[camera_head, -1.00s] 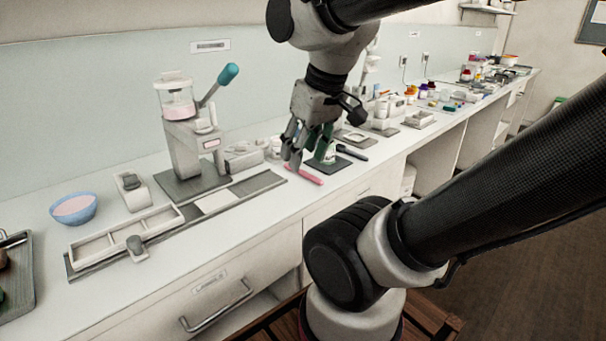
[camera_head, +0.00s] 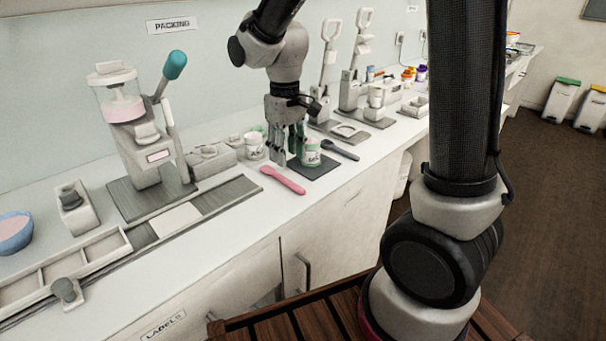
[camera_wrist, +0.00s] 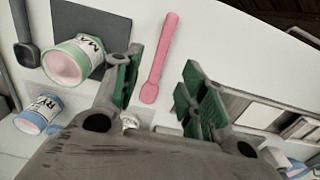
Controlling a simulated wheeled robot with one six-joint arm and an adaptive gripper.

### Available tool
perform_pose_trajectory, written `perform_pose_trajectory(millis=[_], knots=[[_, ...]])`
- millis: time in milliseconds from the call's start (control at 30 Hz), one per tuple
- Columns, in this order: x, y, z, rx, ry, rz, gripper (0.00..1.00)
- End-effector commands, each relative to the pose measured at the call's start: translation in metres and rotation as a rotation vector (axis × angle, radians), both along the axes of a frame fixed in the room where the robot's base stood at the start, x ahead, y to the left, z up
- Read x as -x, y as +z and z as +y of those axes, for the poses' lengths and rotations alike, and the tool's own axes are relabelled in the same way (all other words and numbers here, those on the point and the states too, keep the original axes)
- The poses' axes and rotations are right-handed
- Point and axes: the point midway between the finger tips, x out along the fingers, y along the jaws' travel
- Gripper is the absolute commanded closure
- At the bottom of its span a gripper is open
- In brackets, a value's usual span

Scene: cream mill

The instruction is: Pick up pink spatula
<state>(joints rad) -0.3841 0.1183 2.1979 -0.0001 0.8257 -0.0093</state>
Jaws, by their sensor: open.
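The pink spatula (camera_head: 283,180) lies flat on the white counter near its front edge. In the wrist view the pink spatula (camera_wrist: 160,58) shows between and beyond my open fingers. My gripper (camera_head: 286,160) points down over the counter, just behind the spatula in the head view. In the wrist view my gripper (camera_wrist: 160,92) has its green-padded fingers spread wide, with nothing between them in its grasp. The spatula looks apart from both fingers. How high the fingertips are above the counter is hard to tell.
A labelled jar with a green rim (camera_head: 311,152) stands on a dark mat (camera_head: 322,169) close right of my gripper. A dark spatula (camera_head: 340,150) lies beyond it. A filling machine (camera_head: 140,130) stands to the left. The counter front near the spatula is clear.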

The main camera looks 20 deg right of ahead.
Motion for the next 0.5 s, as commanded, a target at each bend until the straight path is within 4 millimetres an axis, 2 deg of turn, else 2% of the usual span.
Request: perform_pose_trajectory(millis=[500], knots=[[0.001,-0.070,0.001,0.001,0.000,0.002,0.58]])
